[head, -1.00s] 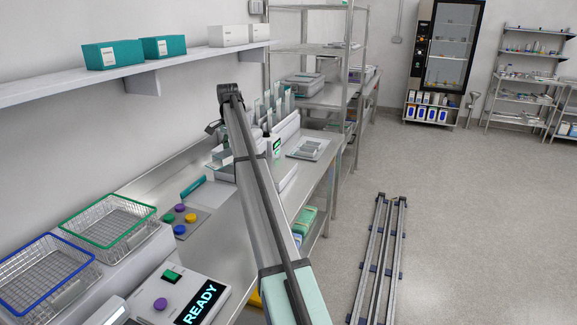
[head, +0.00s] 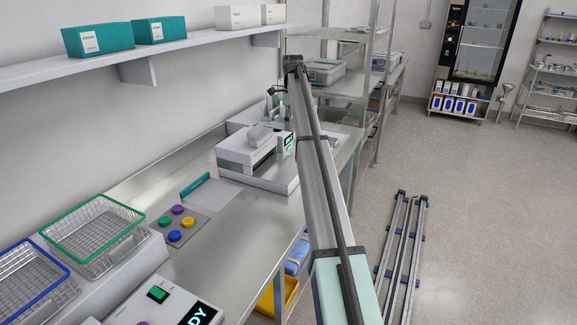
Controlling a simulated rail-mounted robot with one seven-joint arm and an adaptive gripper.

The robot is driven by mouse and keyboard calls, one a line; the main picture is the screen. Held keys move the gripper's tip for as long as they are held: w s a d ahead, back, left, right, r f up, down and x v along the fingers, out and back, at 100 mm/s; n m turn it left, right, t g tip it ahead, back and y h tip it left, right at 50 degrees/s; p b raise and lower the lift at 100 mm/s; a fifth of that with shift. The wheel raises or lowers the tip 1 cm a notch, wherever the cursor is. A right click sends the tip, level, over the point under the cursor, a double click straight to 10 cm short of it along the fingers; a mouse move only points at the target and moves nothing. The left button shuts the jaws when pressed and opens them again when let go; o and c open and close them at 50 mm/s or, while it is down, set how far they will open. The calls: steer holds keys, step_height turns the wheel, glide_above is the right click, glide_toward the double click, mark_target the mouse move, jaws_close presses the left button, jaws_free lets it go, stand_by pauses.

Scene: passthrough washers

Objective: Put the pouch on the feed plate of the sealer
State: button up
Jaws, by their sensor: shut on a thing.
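My gripper (head: 272,92) is a small dark shape to the left of my arm's far end, high over the bench. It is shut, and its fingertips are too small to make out. A pouch in it cannot be clearly made out; the arm and distance hide most of that spot. The sealer appears to be the white machine (head: 246,148) with a rounded top and a small green display, on the bench left of my arm. A flat pale plate (head: 262,179) lies along its front, partly behind my arm. My gripper is beyond and above this machine.
A green-rimmed basket (head: 98,209) and a blue-rimmed basket (head: 68,270) stand at the left. Coloured knobs (head: 174,235) and a teal strip (head: 195,186) lie on the steel bench (head: 240,222). A wall shelf (head: 110,73) hangs above. Metal shelving (head: 345,88) stands behind the arm.

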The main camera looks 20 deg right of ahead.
mark_target(292, 170)
step_height(292, 170, down, 19)
steer(key=p, duration=0.4)
steer(key=shift+f, duration=0.15)
steer(key=o, duration=0.8)
step_height(292, 170, up, 12)
steer(key=shift+r+b, duration=0.2)
steer(key=shift+b, duration=1.05)
